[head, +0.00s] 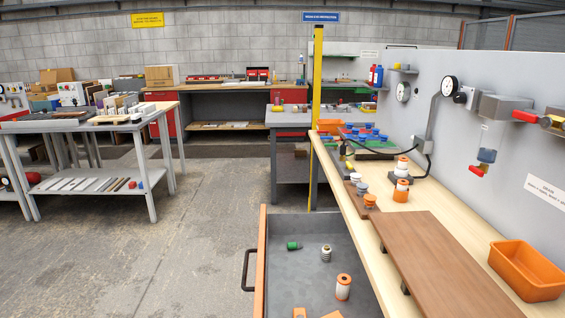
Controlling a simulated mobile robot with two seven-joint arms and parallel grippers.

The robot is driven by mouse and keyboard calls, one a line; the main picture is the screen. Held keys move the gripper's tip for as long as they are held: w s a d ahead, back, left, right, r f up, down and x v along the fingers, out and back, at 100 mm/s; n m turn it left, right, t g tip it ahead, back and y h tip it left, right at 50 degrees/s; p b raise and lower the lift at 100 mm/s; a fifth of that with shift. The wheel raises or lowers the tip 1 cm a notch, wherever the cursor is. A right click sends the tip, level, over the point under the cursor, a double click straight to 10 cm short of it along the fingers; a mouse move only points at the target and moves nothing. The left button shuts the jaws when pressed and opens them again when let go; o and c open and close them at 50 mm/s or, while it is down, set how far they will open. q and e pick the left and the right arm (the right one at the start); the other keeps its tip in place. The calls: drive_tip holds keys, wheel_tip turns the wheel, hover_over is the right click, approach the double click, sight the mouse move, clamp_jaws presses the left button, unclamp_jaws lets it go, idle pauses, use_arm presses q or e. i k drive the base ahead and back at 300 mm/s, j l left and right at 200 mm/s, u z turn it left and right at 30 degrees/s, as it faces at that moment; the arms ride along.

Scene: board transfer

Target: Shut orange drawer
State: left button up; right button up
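The orange drawer (260,262) stands pulled out from under the workbench on the right, toward the left of the picture. Its front panel is orange and carries a dark bar handle (248,270) on the outer side. Inside its grey tray lie a green fitting (294,245), a small ribbed metal piece (326,253), an orange and white cylinder (343,287) and orange pieces (299,313) at the bottom edge. The near end of the drawer is cut off by the frame. Neither of my grippers is in view.
The wooden workbench (450,235) above the drawer holds a brown board (440,262), an orange bin (526,268) and several orange and white cylinders. A yellow post (317,120) stands behind the drawer. The concrete floor (170,250) left of the handle is clear.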

sight(286, 279)
drive_tip(key=j+z, duration=0.4)
drive_tip(key=j, duration=0.8)
drive_tip(key=j+z, duration=0.1)
drive_tip(key=z, duration=0.3)
drive_tip(key=j+z, duration=0.15)
drive_tip(key=z, duration=0.25)
drive_tip(key=k+j+z, duration=0.1)
drive_tip(key=z, duration=0.3)
